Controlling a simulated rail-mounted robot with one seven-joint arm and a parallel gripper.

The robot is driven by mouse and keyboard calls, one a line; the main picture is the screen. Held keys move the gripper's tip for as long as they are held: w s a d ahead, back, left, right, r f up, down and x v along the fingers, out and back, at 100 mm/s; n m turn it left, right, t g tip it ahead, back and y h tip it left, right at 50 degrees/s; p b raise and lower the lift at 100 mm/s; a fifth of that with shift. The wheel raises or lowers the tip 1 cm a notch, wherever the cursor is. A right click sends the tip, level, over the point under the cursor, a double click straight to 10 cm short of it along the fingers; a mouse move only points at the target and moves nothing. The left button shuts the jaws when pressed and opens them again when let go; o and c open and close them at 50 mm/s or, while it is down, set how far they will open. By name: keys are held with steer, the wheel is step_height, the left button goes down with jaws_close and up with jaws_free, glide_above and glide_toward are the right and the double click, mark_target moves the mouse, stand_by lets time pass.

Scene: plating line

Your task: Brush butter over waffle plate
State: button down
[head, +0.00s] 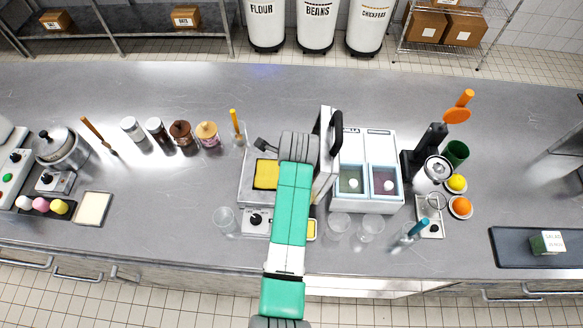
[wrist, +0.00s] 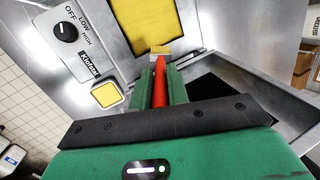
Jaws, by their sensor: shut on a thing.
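The waffle maker (head: 254,196) stands open on the counter, its lid (head: 325,150) raised on the right. Its plate has a yellow surface (head: 266,174), partly hidden by my arm in the head view; it also shows at the top of the wrist view (wrist: 152,18). My gripper (wrist: 160,82) is shut on the red handle of a brush (wrist: 159,75). The pale bristles (wrist: 161,50) point at the near edge of the yellow surface; I cannot tell whether they touch. A small square yellow butter dish (wrist: 106,94) sits beside the control panel, also in the head view (head: 311,230).
A two-well container (head: 369,203) stands close right of the raised lid. Clear glasses (head: 339,226) stand in front of it, and another glass (head: 224,217) stands left of the waffle maker. Jars (head: 181,133) line the back left.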

steer(key=p+v, duration=0.8)
steer(key=p, duration=0.2)
steer(key=shift+s+a+r, duration=0.2)
steer(key=shift+a, duration=0.2)
stand_by(0.6)
